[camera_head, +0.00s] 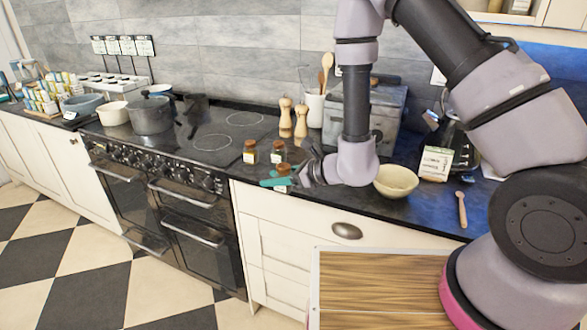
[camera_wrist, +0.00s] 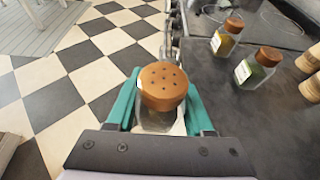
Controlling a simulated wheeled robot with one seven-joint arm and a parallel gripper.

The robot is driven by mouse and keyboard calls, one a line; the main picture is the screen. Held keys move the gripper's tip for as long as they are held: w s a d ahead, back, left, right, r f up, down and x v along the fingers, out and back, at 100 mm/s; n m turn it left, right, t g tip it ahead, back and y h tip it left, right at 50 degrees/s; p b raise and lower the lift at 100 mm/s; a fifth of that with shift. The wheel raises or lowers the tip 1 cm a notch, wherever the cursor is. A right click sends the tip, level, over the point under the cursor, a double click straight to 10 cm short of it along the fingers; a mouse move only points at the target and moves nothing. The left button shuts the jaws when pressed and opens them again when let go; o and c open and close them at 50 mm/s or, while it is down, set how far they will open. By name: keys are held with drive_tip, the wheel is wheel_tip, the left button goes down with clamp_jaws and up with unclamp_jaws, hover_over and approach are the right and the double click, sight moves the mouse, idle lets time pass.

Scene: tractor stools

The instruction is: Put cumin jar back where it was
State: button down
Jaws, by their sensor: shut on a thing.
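My gripper (camera_head: 279,182) is shut on a small glass jar (camera_head: 282,170) with a brown, holed lid, at the counter's front edge. In the wrist view the held jar (camera_wrist: 162,88) is between the teal fingers of my gripper (camera_wrist: 161,108), lid toward the camera. Its label and contents are mostly hidden, so I cannot read whether it is cumin. Two similar lidded jars stand upright on the counter behind it: one with yellow contents (camera_head: 250,153), also in the wrist view (camera_wrist: 227,36), and one with green contents (camera_head: 277,153), also in the wrist view (camera_wrist: 257,69).
Two wooden mills (camera_head: 300,122) and a utensil crock (camera_head: 315,108) stand behind the jars. The black stove (camera_head: 215,138) is to the left. Some bare dark counter (camera_wrist: 205,90) lies beside the held jar.

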drive_tip(key=w+d, duration=0.1)
drive_tip(key=w, duration=0.3)
drive_tip(key=w+d, duration=0.2)
drive_tip(key=w, duration=0.3)
drive_tip(key=w+d, duration=0.2)
drive_tip(key=w, duration=0.3)
drive_tip(key=shift+w+d, duration=0.15)
drive_tip(key=shift+w, duration=0.05)
drive_tip(key=shift+w+d+f, duration=0.1)
drive_tip(key=shift+w+f, duration=0.05)
drive_tip(key=shift+f, duration=0.75)
drive_tip(key=shift+w+d+f, duration=0.1)
drive_tip(key=shift+w+f, duration=0.05)
drive_tip(key=shift+f, duration=0.7)
drive_tip(key=shift+f, duration=0.1)
drive_tip(key=shift+c, duration=1.4)
unclamp_jaws()
drive_tip(key=v, duration=1.2)
